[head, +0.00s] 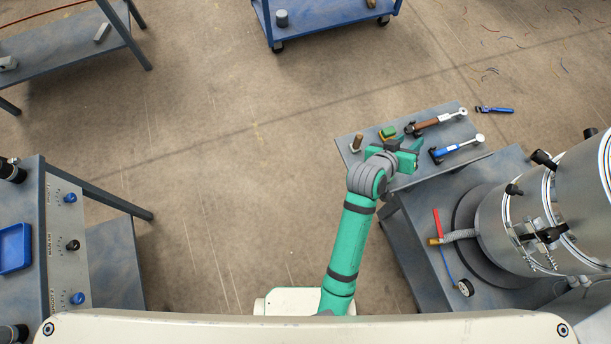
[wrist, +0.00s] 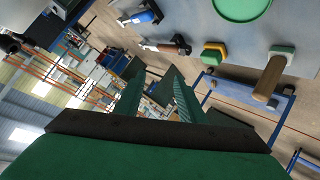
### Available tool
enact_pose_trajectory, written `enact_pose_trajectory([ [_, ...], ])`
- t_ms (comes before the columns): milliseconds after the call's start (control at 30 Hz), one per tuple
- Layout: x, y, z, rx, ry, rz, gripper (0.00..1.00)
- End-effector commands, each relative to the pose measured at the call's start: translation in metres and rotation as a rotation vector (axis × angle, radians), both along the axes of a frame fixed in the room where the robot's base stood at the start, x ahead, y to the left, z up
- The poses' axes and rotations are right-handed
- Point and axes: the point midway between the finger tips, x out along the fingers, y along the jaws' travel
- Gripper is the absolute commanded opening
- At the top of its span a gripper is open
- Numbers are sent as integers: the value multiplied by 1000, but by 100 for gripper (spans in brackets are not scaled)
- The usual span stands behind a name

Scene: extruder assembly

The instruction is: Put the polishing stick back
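A short brown wooden stick (head: 357,143), which looks like the polishing stick, stands at the left end of the grey tool shelf (head: 348,158). It also shows large at the right of the wrist view (wrist: 268,80), at the panel's surface. I cannot tell how it is held there. My gripper (head: 408,150) is over the shelf, to the right of the stick and apart from it. In the wrist view my gripper's two green fingers (wrist: 157,92) are spread with nothing between them.
Beside the stick are a green-and-yellow block (head: 389,133), a brown-handled tool (head: 432,122) and a blue-handled tool (head: 456,149). Another blue tool (head: 494,109) lies beyond the shelf. A large metal extruder (head: 530,215) fills the right. The floor left of my arm is clear.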

Motion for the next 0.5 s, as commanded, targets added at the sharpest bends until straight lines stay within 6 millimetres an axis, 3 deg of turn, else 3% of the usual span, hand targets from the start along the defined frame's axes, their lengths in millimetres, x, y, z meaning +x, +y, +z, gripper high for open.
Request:
enact_pose_trajectory([
  [267,-52,55,-24,-66,-51,264,36],
  [500,-116,126,-39,-8,-117,455,36],
])
